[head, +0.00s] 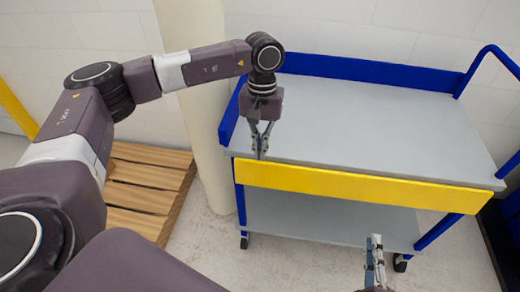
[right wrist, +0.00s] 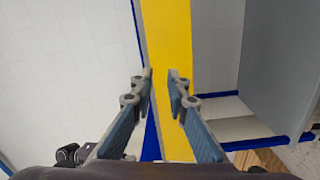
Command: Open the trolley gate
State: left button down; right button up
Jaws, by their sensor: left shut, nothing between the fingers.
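The trolley (head: 380,115) is blue with grey decks. Its yellow gate (head: 350,186) runs along the near side, just below the top deck's front edge in the head view. My left gripper (head: 262,153) is shut and empty, pointing down, with its tips at the gate's left end; I cannot tell whether they touch. My right gripper (head: 375,240) is low in front of the gate, right of its middle, only partly in view. In the right wrist view its fingers (right wrist: 160,76) are apart, with the yellow gate (right wrist: 170,35) showing between and beyond them; contact is not visible.
A blue handle (head: 492,55) rises at the trolley's right. A lower grey deck (head: 330,217) lies under the gate. A wooden pallet (head: 150,180) and a cream column (head: 200,110) stand left of the trolley. The top deck is bare.

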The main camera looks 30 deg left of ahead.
jog(key=s+d+f+m+g+h, duration=0.1)
jog(key=s+d+f+m+g, duration=0.2)
jog(key=f, duration=0.7)
jog(key=s+f+m+g+h, duration=0.1)
jog(key=s+f+m+g, duration=0.15)
jog(key=s+f, duration=0.55)
jog(key=s+d+f+m+g+h, duration=0.1)
jog(key=s+d+f+m+g, duration=0.2)
jog(key=f, duration=0.8)
pick_arm(q)
jog(key=shift+s+d+f+b, duration=0.15)
jog(key=shift+s+b, duration=0.1)
jog(key=shift+b, duration=0.55)
pick_arm(e)
jog(key=s+d+f+m+g, duration=0.2)
jog(key=s+f, duration=0.3)
jog(key=s, duration=0.3)
jog(key=s+d+f+m+g+h, duration=0.1)
jog(key=s+d+f+m+g, duration=0.1)
jog(key=s+f, duration=0.3)
jog(key=s+d+f+m+g+h, duration=0.1)
jog(key=s+f+m+g, duration=0.3)
jog(key=s, duration=0.8)
notch_tip(320, 180, down, 2)
jog(key=shift+s+d+f, duration=0.1)
jog(key=shift+s+d, duration=0.2)
jog(key=shift+d, duration=0.55)
pick_arm(q)
jog(key=shift+w, duration=0.1)
